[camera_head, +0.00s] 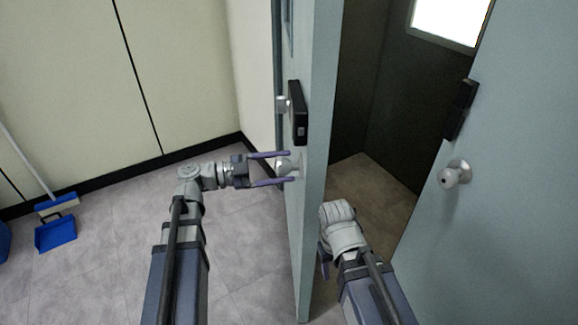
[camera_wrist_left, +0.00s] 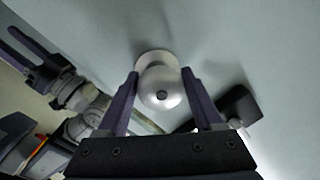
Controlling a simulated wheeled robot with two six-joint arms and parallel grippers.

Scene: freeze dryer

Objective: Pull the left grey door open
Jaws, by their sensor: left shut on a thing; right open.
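The left grey door (camera_head: 315,130) stands ajar, seen nearly edge-on in the head view, with a gap to its right. Its round silver knob (camera_head: 283,166) is on its left face, below a black lock box (camera_head: 298,113). My left gripper (camera_head: 285,168) has its two purple fingers on either side of the knob and is shut on it. The left wrist view shows the knob (camera_wrist_left: 160,88) between the fingers, close to the door face. My right gripper (camera_head: 323,262) is open, near the door's free edge, partly hidden behind its own wrist.
The right grey door (camera_head: 510,190) has its own knob (camera_head: 454,174) and stands to the right of the opening. A dark interior with a brown floor (camera_head: 365,185) lies between the doors. A blue dustpan (camera_head: 55,234) is at far left; the tiled floor between is clear.

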